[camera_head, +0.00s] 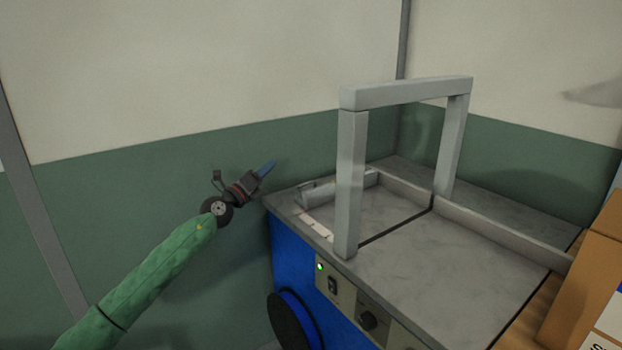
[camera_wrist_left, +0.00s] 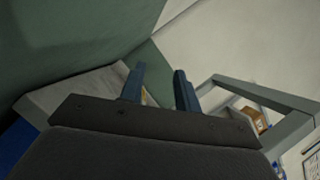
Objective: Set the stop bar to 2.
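The stop bar (camera_head: 490,226) is a long grey rail lying across the grey top of the blue machine (camera_head: 430,262). A small bracket and a pale scale strip (camera_head: 313,226) show at the machine's left edge; the scale's numbers are too small to read. My left gripper (camera_head: 266,168) is in the air left of the machine, near its back left corner, apart from the bar. In the left wrist view its two blue fingers (camera_wrist_left: 160,88) stand apart with nothing between them. My right gripper is not in view.
A grey arch (camera_head: 408,93) stands upright over the machine's top. Cardboard boxes (camera_head: 588,275) stand at the right. A green and cream wall (camera_head: 200,100) runs behind.

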